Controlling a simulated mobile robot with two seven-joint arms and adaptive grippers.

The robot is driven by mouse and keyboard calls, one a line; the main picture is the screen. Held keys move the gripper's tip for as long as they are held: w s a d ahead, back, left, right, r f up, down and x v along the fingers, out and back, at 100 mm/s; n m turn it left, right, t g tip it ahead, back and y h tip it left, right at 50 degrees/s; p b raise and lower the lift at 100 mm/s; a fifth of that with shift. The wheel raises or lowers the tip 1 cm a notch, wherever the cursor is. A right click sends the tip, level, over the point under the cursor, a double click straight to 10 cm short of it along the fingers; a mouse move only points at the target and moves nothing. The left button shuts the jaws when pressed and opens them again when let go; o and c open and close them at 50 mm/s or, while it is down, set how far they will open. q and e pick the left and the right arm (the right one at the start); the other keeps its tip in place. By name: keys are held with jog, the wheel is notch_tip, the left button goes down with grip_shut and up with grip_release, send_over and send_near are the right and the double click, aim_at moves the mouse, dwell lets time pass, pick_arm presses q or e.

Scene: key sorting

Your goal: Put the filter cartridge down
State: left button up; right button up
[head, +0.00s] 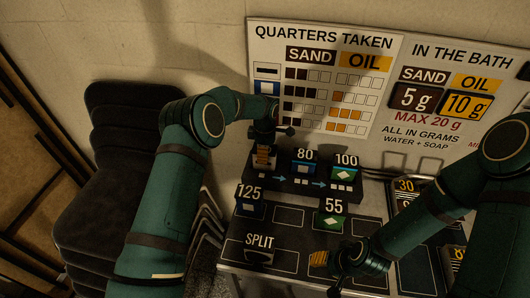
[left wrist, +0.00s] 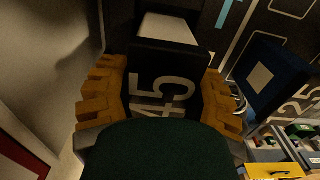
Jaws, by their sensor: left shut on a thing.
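The filter cartridge (left wrist: 165,85) is a dark block marked "45" in the left wrist view, with a pale top patch. My left gripper (head: 264,157) has its orange fingers on both sides of it. In the head view the gripper is over the left end of the dark stepped rack (head: 290,185), left of the 80 cartridge (head: 303,168). The gripper hides most of the held cartridge there, and I cannot tell whether it touches the rack. My right gripper (head: 319,259) is low over the table near the front; its finger opening does not show clearly.
The 100 cartridge (head: 342,175) stands at the right of the rack. The 125 block (head: 249,208) and the 55 block (head: 333,220) stand on the dark mat in front, with a SPLIT sign (head: 260,241) nearer. Empty outlined mat cells lie between them. A sign board (head: 320,85) stands behind.

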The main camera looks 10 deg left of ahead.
pick_arm(q)
jog(key=shift+r, duration=0.15)
pick_arm(e)
jog(key=shift+s+f, duration=0.1)
pick_arm(q)
jog(key=o, duration=1.3)
jog(key=shift+f, duration=0.2)
jog(key=shift+r, duration=0.1)
jog(key=shift+r, duration=0.3)
pick_arm(e)
jog(key=shift+r, duration=0.2)
pick_arm(q)
notch_tip(320, 180, up, 12)
jog(key=shift+f, duration=0.2)
pick_arm(e)
jog(key=shift+r, duration=0.2)
pick_arm(q)
jog(key=shift+p, duration=0.3)
